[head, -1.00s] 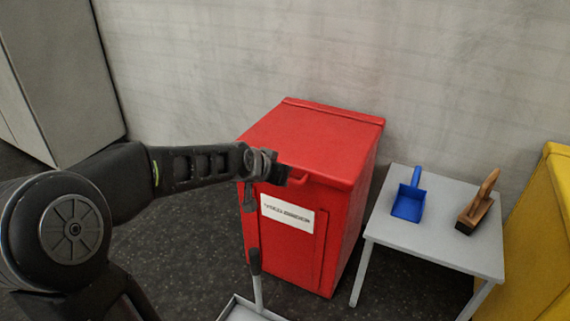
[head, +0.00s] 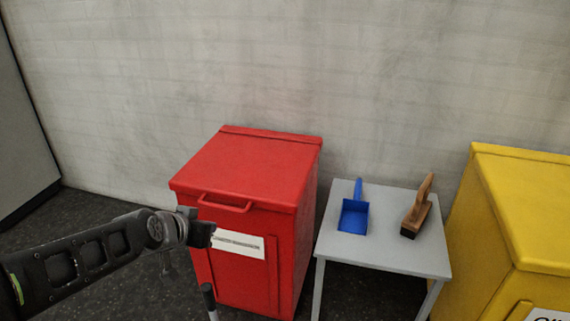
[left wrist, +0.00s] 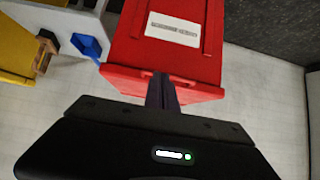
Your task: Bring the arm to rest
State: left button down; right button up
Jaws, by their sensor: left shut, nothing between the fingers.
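My left arm comes in from the lower left in the head view. Its gripper (head: 203,236) is in front of the red bin (head: 250,172), below the lid handle and by the left end of the white label. In the left wrist view the shut, empty fingers (left wrist: 161,90) overlap the red bin (left wrist: 187,58) in the picture. Whether they touch the bin cannot be told. The bin's lid is closed. My right gripper is not in view.
A grey table (head: 385,255) right of the red bin holds a blue dustpan (head: 354,214) and a wooden brush (head: 418,208). A yellow bin (head: 525,220) stands at the far right. A dark handle (head: 208,297) stands upright below my gripper. A grey wall is behind.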

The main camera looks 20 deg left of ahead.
pick_arm(q)
jog(key=shift+r, duration=0.1)
jog(key=w+d+f+n+g+h, duration=0.1)
jog(key=d+f, duration=0.6)
jog(key=f, duration=0.5)
jog(key=w+d+f+n+g+h, duration=0.1)
jog(key=d+f+n+g, duration=0.1)
jog(key=d+f, duration=0.7)
jog(key=s+d+f+m+g+h, duration=0.1)
jog(key=s+d+f+g, duration=0.2)
jog(key=s+d+f, duration=0.5)
jog(key=s+d+f+m+g+h, duration=0.15)
jog(key=s+d+f, duration=0.35)
jog(key=s+f, duration=0.5)
notch_tip(320, 180, up, 32)
jog(key=s+d+g+p, duration=0.1)
jog(key=s+d+p, duration=0.1)
jog(key=p, duration=3)
jog(key=shift+f+g+h, duration=0.2)
jog(key=shift+g+h, duration=0.15)
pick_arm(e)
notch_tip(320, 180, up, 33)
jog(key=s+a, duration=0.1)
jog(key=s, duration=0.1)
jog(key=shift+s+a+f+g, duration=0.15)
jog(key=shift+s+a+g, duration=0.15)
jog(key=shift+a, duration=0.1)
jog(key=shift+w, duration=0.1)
